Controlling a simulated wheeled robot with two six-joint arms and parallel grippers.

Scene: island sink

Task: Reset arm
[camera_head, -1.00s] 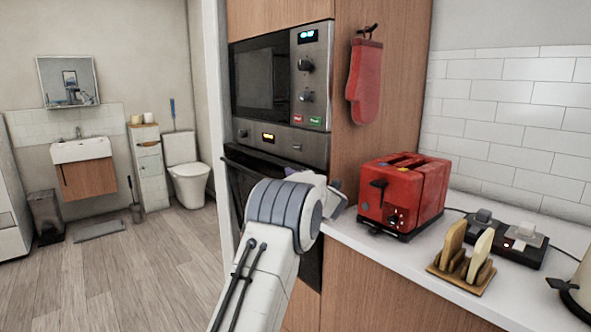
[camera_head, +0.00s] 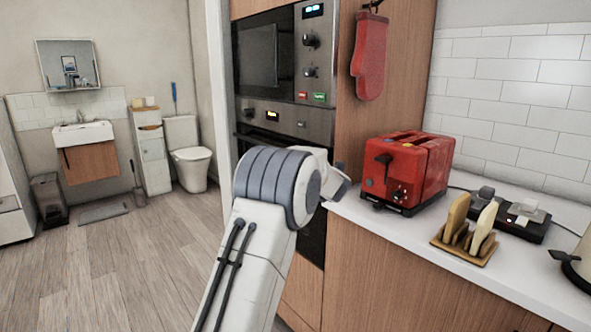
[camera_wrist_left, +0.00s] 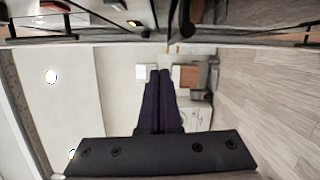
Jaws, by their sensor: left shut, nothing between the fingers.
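My left arm (camera_head: 262,215) rises from the bottom of the head view, in front of the oven and left of the counter. Its forearm points away, and its gripper is mostly hidden behind the arm's joint there. In the left wrist view, my left gripper (camera_wrist_left: 159,72) shows two dark fingers side by side, shut with nothing between them. The fingers are clear of any object. My right gripper is in neither view.
A red toaster (camera_head: 405,172) and a toast rack (camera_head: 466,236) stand on the white counter (camera_head: 440,258), right of the arm. A red oven mitt (camera_head: 370,55) hangs above. The oven (camera_head: 285,125) is close behind the arm. Open wooden floor (camera_head: 130,275) lies to the left.

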